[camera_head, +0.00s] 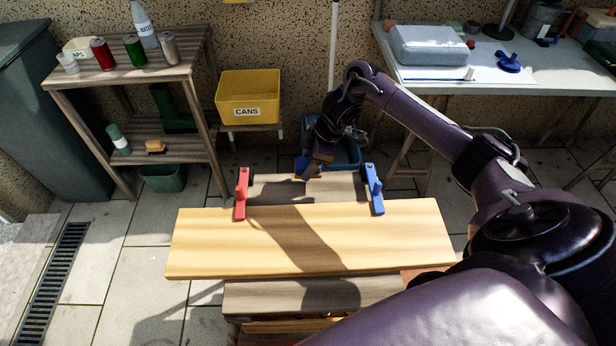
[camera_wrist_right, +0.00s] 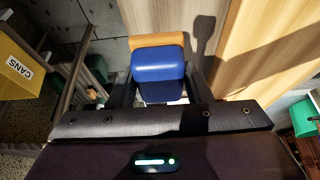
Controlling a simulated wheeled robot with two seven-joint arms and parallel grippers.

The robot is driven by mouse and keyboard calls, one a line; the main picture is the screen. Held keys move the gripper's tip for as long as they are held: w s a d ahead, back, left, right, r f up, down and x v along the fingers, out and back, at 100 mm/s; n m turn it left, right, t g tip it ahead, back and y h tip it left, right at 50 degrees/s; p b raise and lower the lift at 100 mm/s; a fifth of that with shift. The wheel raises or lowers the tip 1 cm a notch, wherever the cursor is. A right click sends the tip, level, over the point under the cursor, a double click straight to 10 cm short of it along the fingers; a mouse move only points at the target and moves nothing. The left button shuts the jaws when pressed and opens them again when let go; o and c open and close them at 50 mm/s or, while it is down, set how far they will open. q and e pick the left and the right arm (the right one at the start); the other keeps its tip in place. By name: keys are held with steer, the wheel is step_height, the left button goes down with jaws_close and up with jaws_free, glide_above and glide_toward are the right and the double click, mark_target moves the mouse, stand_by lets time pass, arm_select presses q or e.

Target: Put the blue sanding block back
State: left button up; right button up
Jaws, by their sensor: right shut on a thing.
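The blue sanding block (camera_head: 302,163) is at the far edge of the workbench (camera_head: 335,190), partly hidden by my right gripper. My right gripper (camera_head: 314,168) is shut on it. In the right wrist view the blue block (camera_wrist_right: 158,68) sits between the two fingers, with a tan-orange part (camera_wrist_right: 145,43) showing behind it. I cannot tell whether the block touches the bench top. My left gripper is not in view.
A pale wooden board (camera_head: 310,240) lies across the bench, beside a red clamp (camera_head: 241,195) and a blue clamp (camera_head: 373,188). A blue bin (camera_head: 347,155) stands behind my gripper. A yellow CANS bin (camera_head: 248,92) and a cluttered shelf (camera_head: 130,75) are left; a worktable (camera_head: 490,75) is right.

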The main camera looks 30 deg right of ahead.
mark_target(308, 184)
steer(key=shift+f, duration=0.55)
step_height(308, 184, down, 4)
steer(key=shift+r, duration=0.25)
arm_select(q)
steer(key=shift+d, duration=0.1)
arm_select(e)
steer(key=shift+f, duration=0.1)
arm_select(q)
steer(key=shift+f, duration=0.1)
arm_select(e)
steer(key=shift+f, duration=0.1)
steer(key=o, duration=1)
steer(key=shift+c, duration=0.2)
